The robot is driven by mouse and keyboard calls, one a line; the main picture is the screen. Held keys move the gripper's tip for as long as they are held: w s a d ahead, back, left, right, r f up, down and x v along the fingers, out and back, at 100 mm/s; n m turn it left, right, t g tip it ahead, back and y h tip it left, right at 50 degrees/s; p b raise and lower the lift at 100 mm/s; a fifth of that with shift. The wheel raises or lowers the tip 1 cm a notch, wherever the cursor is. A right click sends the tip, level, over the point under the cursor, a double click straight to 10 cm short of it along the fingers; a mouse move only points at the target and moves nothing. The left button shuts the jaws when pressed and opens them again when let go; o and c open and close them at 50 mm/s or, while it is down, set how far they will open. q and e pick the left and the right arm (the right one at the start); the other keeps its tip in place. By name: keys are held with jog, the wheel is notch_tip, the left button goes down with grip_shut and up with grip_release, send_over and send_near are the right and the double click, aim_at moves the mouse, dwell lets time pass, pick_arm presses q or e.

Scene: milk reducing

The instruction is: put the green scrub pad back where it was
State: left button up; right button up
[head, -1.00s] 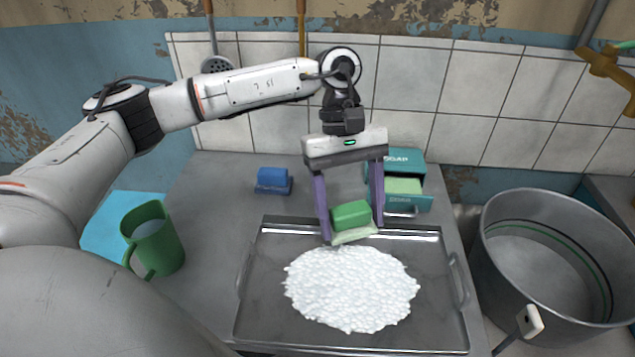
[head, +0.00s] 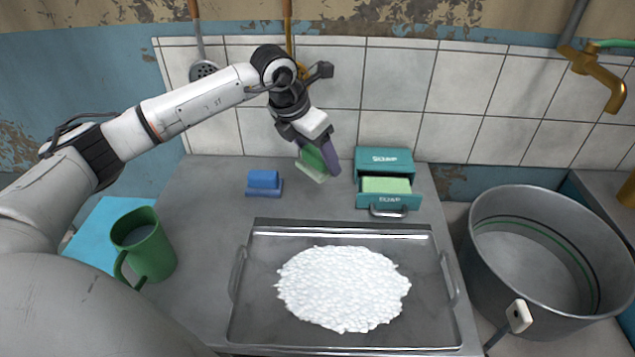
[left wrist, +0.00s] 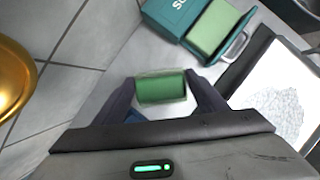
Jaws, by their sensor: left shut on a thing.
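The green scrub pad (head: 313,161), with a pale green underside, is in my left gripper (head: 322,163). The gripper is shut on it and holds it tilted above the back of the counter, left of the soap box. In the left wrist view the pad (left wrist: 162,88) sits between the two dark fingers (left wrist: 165,97). My right gripper is not in view.
A teal soap box (head: 385,160) has its drawer open, with a pale green soap block (head: 386,185) inside. A blue scrubber (head: 263,182) lies to the left. A metal tray (head: 262,238) holds white curds (head: 343,288). A green jug (head: 148,250) and a steel pot (head: 540,200) flank it.

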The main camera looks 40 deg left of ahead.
pick_arm(q)
jog(key=shift+f, duration=3.35)
jog(key=shift+f, duration=0.1)
jog(key=o, duration=1)
jog(key=shift+r, duration=0.25)
jog(key=v, duration=1.1)
jog(key=shift+s+r, duration=0.25)
jog(key=shift+r, duration=0.05)
